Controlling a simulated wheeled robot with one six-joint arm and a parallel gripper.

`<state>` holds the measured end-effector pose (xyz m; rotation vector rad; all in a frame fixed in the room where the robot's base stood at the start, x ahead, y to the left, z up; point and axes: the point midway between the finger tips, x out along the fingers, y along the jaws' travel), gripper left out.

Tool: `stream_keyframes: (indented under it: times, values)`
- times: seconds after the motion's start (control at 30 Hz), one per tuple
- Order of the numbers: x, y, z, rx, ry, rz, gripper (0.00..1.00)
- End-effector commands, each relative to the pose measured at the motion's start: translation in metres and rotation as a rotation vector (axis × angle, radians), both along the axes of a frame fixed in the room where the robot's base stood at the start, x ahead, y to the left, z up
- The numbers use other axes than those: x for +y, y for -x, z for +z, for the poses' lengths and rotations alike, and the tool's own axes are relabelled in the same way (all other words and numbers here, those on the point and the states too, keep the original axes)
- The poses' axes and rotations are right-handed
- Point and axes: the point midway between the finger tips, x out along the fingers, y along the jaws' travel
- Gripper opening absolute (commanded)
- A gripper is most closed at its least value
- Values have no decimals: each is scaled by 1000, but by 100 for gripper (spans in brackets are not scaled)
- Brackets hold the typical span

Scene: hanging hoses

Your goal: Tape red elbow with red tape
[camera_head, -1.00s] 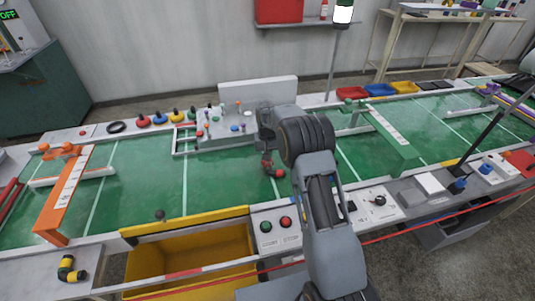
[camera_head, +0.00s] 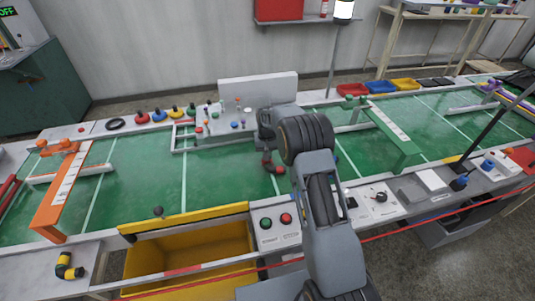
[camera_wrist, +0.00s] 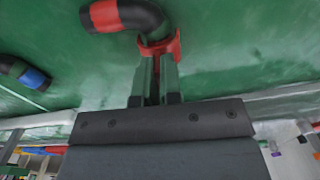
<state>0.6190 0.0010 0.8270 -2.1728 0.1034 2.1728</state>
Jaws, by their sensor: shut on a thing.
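The red elbow is a curved dark hose piece with red ends. It shows in the head view (camera_head: 272,165) and, close up, in the wrist view (camera_wrist: 142,14). My gripper (camera_wrist: 158,66) is shut on one red end of the elbow; the curve extends up and left from the fingers. In the head view the elbow hangs below my wrist, in front of the green belt, and my arm covers part of the gripper. A red round piece with a dark top (camera_head: 142,119) stands on the back rail; whether it is the red tape is unclear.
Blue and yellow round pieces stand beside the red one. An orange stand (camera_head: 62,190) is at left, a green stand (camera_head: 393,139) at right. A yellow bin (camera_head: 190,260) and button panel (camera_head: 276,226) are in front. A yellow-and-black elbow (camera_head: 69,267) lies front left.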

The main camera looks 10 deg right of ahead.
Motion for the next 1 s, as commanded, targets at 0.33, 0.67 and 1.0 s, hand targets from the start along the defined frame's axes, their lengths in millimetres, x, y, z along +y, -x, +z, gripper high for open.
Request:
stream_keyframes:
  times: [0.33, 0.67, 1.0]
  values:
    - [0, 0, -2, 0, 0, 0, 0]
    - [0, 0, -7, 0, 0, 0, 0]
    - [0, 0, -12, 0, 0, 0, 0]
